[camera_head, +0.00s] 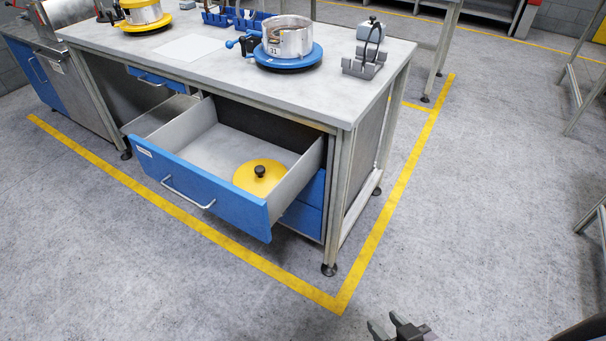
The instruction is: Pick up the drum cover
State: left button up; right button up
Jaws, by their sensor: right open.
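The drum cover (248,182) is a flat yellow disc with a black knob (260,171) at its middle. It lies in the right part of an open drawer with a blue front (200,192) and a silver handle (188,193). The drawer's front wall hides the near edge of the cover. My right gripper (397,324) shows at the bottom edge of the view, open and empty, well to the right of the drawer and apart from it. My left gripper is not in view.
The grey workbench (215,73) stands above the drawer. On it are a metal drum on a blue base (289,62), a grey fixture (364,66) and a yellow-based drum (146,23). Yellow tape (385,220) marks the floor. Open floor lies on the right.

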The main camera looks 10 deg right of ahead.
aim_at(258, 177)
jog(key=z, duration=1.3)
jog(key=j+z, duration=0.25)
jog(key=k+j+z, duration=0.1)
jog(key=j+z, duration=0.2)
jog(key=k+j, duration=0.15)
jog(key=j, duration=0.2)
jog(key=k+j, duration=0.1)
jog(key=j, duration=0.25)
jog(key=k+j, duration=0.15)
jog(key=j, duration=0.2)
jog(key=k+j, duration=0.15)
jog(key=j, duration=0.2)
